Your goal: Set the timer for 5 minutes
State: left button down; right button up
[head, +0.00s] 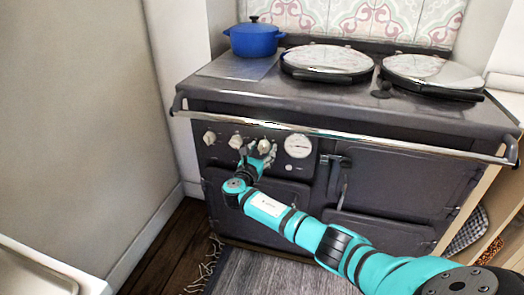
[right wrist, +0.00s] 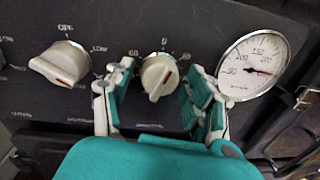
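The timer knob (right wrist: 158,76) is cream with a red mark on its lower right part; 60 and 0 are printed on the dark panel above it. In the head view the knob (head: 264,145) sits on the stove front, left of the gauge. My right gripper (right wrist: 161,80) is open, one finger on each side of the knob, with a visible gap on both sides. In the head view this gripper (head: 260,152) partly covers the knob's surroundings. My left gripper is in neither view.
A second cream knob (right wrist: 60,64) marked OFF and LOW is left of the timer. A round white gauge (right wrist: 254,66) is close on the right. The chrome rail (head: 340,140) runs across the stove front above the knobs. A blue pot (head: 254,39) stands on top.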

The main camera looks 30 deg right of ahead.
jog(key=c, duration=0.9)
jog(key=shift+m, duration=0.6)
jog(key=o, duration=1.1)
jog(key=shift+o, duration=0.2)
jog(key=v, duration=1.2)
